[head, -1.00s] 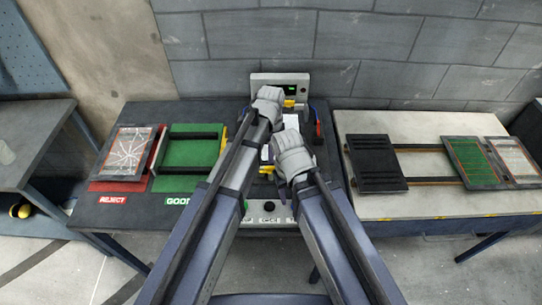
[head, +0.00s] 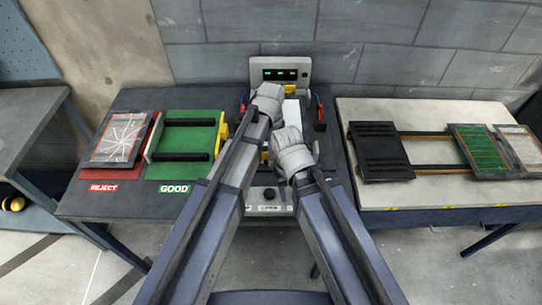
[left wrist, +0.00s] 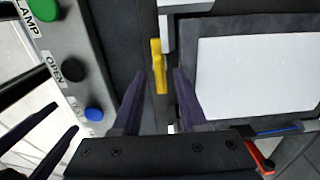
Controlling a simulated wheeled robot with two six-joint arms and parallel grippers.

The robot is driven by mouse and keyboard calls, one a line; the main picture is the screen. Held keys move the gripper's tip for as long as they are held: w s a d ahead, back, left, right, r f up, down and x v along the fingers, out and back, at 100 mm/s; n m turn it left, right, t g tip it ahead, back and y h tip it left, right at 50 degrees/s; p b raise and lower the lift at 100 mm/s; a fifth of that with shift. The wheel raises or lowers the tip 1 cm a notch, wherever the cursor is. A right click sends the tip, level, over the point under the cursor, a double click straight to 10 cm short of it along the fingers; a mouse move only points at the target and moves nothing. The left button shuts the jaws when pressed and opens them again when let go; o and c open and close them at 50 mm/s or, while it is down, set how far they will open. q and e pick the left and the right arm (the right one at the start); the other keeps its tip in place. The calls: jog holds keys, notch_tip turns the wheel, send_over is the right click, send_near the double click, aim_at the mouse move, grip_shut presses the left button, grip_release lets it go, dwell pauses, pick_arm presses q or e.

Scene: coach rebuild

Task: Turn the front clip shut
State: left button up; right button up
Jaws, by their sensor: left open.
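The yellow front clip (left wrist: 158,65) shows in the left wrist view, upright in the picture, beside a dark frame (left wrist: 187,60) with a white sheet (left wrist: 255,65). My left gripper (left wrist: 159,74) is open, with its fingertips on either side of the clip's lower end; I cannot tell whether they touch it. In the head view the left gripper (head: 267,100) is over the fixture, its fingertips hidden by the wrist. A bit of yellow (head: 264,155) shows between my arms. My right gripper (head: 291,152) is nearer; its two dark fingers stand apart in the left wrist view (left wrist: 65,102).
A panel with green, black and blue buttons (left wrist: 93,114) borders the fixture. A display box (head: 280,73) with green lights stands behind. A REJECT tray (head: 97,172) and green GOOD tray (head: 186,170) lie left. A pale table (head: 440,190) with a black rack (head: 380,150) stands right.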

pick_arm(q)
jog(key=shift+f, duration=0.45)
jog(key=shift+c, duration=0.4)
grip_shut()
